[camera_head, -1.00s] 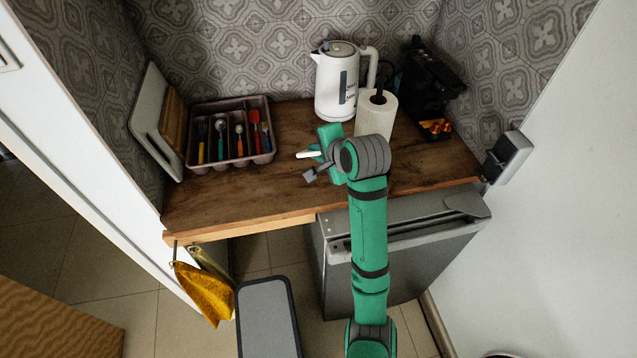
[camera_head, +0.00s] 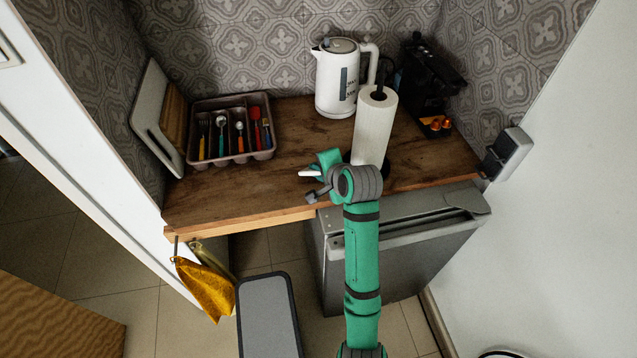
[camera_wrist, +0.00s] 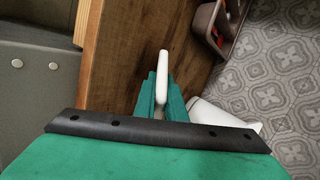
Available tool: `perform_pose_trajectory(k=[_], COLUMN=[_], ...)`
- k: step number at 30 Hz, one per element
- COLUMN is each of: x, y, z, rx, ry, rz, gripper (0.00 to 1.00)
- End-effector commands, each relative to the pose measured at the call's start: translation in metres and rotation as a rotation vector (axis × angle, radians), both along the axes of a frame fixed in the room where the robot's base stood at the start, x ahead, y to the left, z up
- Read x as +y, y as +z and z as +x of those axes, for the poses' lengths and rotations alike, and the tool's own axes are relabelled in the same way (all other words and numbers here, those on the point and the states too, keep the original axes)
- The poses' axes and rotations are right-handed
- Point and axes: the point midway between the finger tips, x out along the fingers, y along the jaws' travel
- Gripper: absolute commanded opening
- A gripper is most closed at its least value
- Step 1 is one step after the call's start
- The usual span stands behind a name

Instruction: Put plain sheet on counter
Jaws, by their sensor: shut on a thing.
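The wooden counter (camera_head: 240,200) runs across the nook and fills the middle of the wrist view (camera_wrist: 135,45). My gripper (camera_head: 318,170) is over its front part, left of the paper roll. In the wrist view my gripper (camera_wrist: 160,85) has its green fingers closed on a slim white thing (camera_wrist: 163,65), seen nearly edge-on, which I take for the plain sheet. Its white end (camera_head: 308,173) points left in the head view. Its inner part is hidden between the fingers. I cannot tell whether it touches the counter.
A cutlery tray (camera_head: 192,135) with utensils stands at the back left, beside leaning boards (camera_head: 148,120). A white kettle (camera_head: 335,85), a paper roll (camera_head: 375,125) and a black coffee machine (camera_head: 425,75) stand at the back right. The counter's front left is clear.

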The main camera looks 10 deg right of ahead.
Motion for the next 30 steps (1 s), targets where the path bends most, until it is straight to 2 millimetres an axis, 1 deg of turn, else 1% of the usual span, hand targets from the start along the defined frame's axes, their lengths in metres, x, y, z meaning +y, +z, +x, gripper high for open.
perform_pose_trajectory(k=[4,5,6,17,30], x=[0.0,0.0,0.0,-0.001,-0.009], y=[0.0,0.0,0.0,0.003,0.031], z=[0.0,0.0,0.0,-0.002,-0.035], rx=[0.0,0.0,0.0,-0.001,-0.001], ry=[0.0,0.0,0.0,0.0,0.0], rz=[0.0,0.0,0.0,0.0,0.0], gripper=[0.0,0.12,0.22,0.23,0.23])
